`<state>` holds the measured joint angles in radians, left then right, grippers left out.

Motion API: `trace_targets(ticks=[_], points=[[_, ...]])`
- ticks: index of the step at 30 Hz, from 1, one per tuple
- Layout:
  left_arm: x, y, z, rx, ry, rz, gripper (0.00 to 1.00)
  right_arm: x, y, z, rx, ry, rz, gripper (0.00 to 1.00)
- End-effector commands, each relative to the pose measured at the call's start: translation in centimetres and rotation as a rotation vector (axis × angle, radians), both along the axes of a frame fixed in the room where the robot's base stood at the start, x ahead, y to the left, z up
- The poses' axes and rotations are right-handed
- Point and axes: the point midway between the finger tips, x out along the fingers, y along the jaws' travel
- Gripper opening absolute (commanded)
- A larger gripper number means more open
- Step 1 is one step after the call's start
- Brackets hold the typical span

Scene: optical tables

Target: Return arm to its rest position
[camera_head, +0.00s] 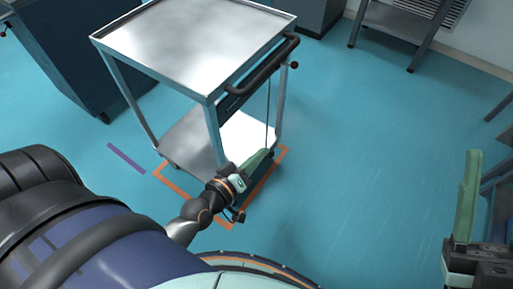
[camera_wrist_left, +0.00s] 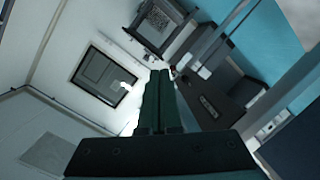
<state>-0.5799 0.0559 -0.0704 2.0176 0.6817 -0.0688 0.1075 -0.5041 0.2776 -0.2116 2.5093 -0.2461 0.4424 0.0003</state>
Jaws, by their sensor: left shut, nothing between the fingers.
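My left arm comes in from the left in the head view. Its green gripper (camera_head: 262,156) is in front of the steel cart, and I cannot tell whether it touches it. In the left wrist view the two fingers (camera_wrist_left: 159,76) lie together, shut, with nothing between them. My right gripper (camera_head: 467,195) shows at the right edge of the head view, with one green finger pointing up. The rest of it is cut off or hidden, so its opening is unclear.
The steel cart (camera_head: 195,45) has a bare top, a lower shelf (camera_head: 195,142) and a black handle (camera_head: 262,66). Orange tape (camera_head: 262,184) marks the floor around its base. A dark cabinet (camera_head: 75,55) stands at the left. The blue floor (camera_head: 365,150) to the right is clear.

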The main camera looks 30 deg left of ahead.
Motion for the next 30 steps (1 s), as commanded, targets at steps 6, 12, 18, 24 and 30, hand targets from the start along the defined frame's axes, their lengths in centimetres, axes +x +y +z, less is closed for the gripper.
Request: trace_targets(ticks=[6, 12, 18, 24, 30], points=[[0.0, 0.0, 0.0, -0.001, -0.001, 0.001, 0.00, 0.0, 0.0, 0.0, 0.000, 0.000, 0.000, 0.50], [0.0, 0.0, 0.0, 0.000, 0.000, 0.000, 0.00, 0.0, 0.0, -0.1, 0.000, 0.002, 0.000, 0.50], [-0.7, -1.5, -1.3, 0.082, 0.043, -0.070, 0.00, 3.2, -0.4, -4.7, 0.004, 0.197, -0.038, 0.50], [-3.1, -4.5, -4.8, 0.300, 0.156, -0.244, 0.00, 7.5, -1.1, -18.4, 0.001, 0.695, -0.116, 0.50], [-6.1, -6.1, -8.4, 0.534, 0.273, -0.405, 0.00, 5.5, -1.2, -33.6, -0.019, 1.216, -0.164, 0.50]])
